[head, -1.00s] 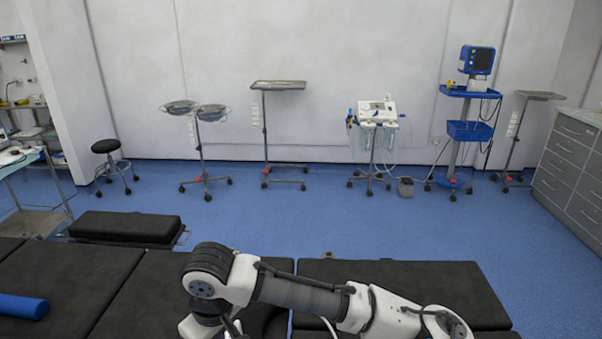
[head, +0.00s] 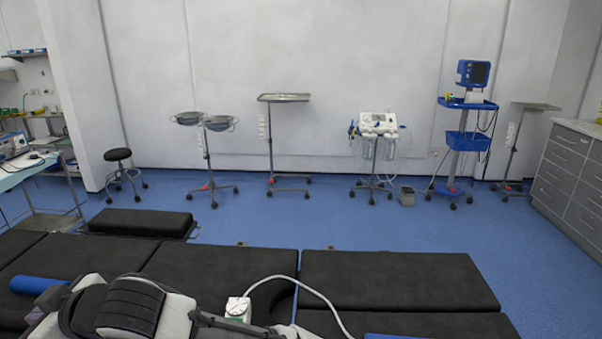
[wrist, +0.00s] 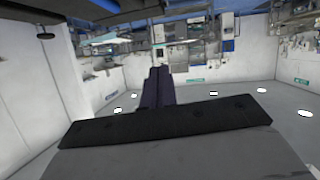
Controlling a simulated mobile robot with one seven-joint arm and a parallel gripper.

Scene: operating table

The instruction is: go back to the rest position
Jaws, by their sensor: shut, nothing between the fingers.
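My arm lies low along the bottom left of the head view, over the black operating table (head: 390,280). My gripper shows in the wrist view (wrist: 159,88), its two dark fingers side by side and closed together with nothing between them. The wide dark bar below them is part of my gripper. The head view does not clearly show the fingers.
A blue roll (head: 36,285) lies on the table at left, partly behind my arm. Beyond the table, blue floor is clear up to a stool (head: 118,155), a bowl stand (head: 205,122), a tray stand (head: 284,98), a white machine (head: 378,124) and a blue monitor cart (head: 468,105).

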